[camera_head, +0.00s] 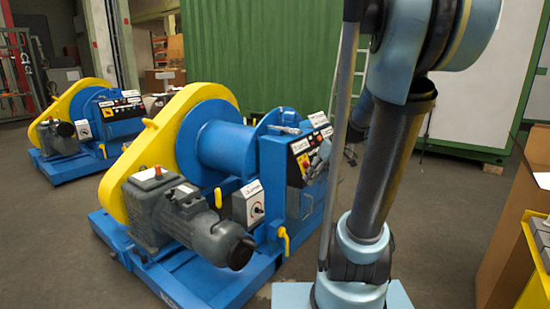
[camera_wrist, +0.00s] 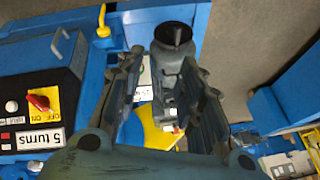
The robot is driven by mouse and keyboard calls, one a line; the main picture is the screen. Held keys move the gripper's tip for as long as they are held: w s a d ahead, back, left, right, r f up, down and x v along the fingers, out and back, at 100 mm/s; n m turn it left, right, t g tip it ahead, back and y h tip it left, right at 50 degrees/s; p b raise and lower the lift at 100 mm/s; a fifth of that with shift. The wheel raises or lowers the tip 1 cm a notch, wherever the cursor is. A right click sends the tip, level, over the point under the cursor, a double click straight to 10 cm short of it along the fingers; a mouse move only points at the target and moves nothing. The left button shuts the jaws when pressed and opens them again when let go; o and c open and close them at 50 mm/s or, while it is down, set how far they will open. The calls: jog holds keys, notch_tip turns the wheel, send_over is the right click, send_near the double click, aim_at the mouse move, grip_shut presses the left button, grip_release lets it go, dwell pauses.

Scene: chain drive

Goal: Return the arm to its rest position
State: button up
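My arm (camera_head: 395,150) stands in the right half of the head view, in front of the blue winch machine (camera_head: 225,140). My gripper (camera_wrist: 160,62) shows in the wrist view with its two dark grey fingers apart. Nothing is visibly held between them. The grey motor (camera_wrist: 172,65) shows in the gap, beyond the fingers. In the head view the gripper is close to the machine's control panel, but my arm and the clutter there make its fingers hard to make out.
The control panel (camera_wrist: 40,105) with a red knob (camera_wrist: 38,101) and a "5 turns" label lies left of the fingers. A second winch (camera_head: 85,125) stands at the back left. A cardboard box (camera_head: 515,230) is at the right edge. Floor between is clear.

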jog(key=s+d+f+m+h, duration=0.2)
jog(key=s+f+m, duration=0.1)
jog(key=s, duration=0.6)
jog(key=s+d+f+m+h, duration=0.2)
jog(key=s+f+m, duration=0.2)
jog(key=s, duration=0.4)
jog(key=shift+s+d+f+h, duration=0.25)
jog(key=shift+s+f+h, duration=0.15)
jog(key=shift+f, duration=0.2)
jog(key=shift+w+f, duration=0.2)
jog(key=shift+w, duration=0.25)
jog(key=shift+c, duration=0.2)
